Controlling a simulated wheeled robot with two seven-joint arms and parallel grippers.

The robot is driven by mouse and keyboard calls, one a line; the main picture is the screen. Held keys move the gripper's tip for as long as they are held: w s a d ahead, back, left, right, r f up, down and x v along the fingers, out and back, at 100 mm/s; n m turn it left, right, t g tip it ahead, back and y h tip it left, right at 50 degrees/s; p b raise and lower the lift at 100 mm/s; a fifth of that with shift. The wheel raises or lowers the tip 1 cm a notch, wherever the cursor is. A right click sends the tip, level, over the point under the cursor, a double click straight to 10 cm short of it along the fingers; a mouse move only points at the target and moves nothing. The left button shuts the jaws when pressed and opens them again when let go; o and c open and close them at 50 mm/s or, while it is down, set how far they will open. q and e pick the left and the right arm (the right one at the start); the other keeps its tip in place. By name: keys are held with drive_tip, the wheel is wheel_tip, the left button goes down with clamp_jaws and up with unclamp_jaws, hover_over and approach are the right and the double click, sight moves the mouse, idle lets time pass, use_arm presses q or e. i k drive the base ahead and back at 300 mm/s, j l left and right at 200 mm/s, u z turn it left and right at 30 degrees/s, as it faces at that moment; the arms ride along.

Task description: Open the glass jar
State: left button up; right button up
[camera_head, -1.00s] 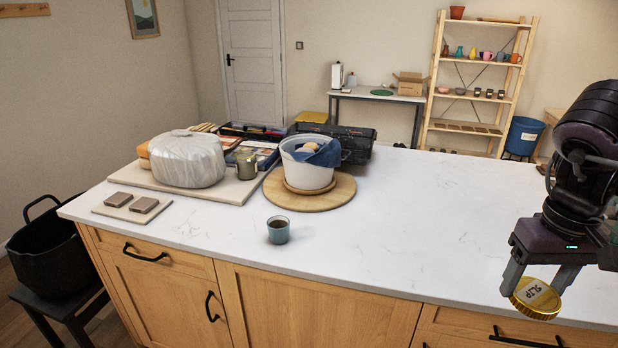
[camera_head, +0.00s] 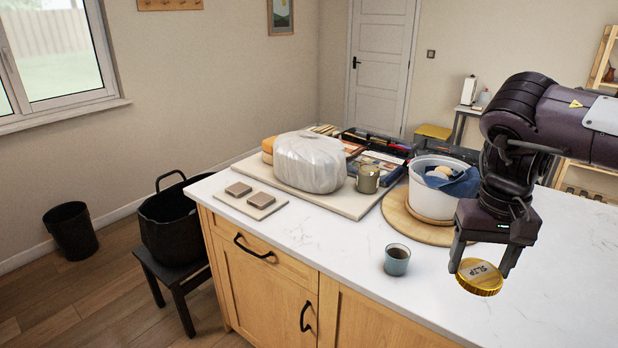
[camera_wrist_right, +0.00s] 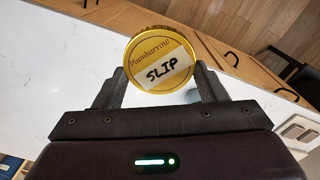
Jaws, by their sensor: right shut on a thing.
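A round gold lid (camera_head: 480,277) marked "SLIP" is between the fingers of my right gripper (camera_head: 483,268) in the head view. The gripper is shut on the lid's sides and appears to hold it above the white counter. In the right wrist view the lid (camera_wrist_right: 160,60) faces the camera between the fingertips, with no glass visible below it. A small open blue-grey vessel (camera_head: 397,260) with a dark inside stands on the counter, left of the lid. I cannot tell whether it is the glass jar. My left gripper is out of view.
A white bucket (camera_head: 430,195) with a blue cloth stands on a round wooden board (camera_head: 400,222). A wrapped bundle (camera_head: 310,165) and a small mug (camera_head: 368,180) are farther left. The counter's front edge (camera_head: 330,272) runs diagonally below. The counter around the open vessel is clear.

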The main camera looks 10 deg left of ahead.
sight(368, 180)
drive_tip(key=i+u, duration=0.3)
drive_tip(key=i, duration=0.45)
drive_tip(key=i+l+u, duration=0.3)
drive_tip(key=i, duration=0.4)
drive_tip(key=j, duration=0.1)
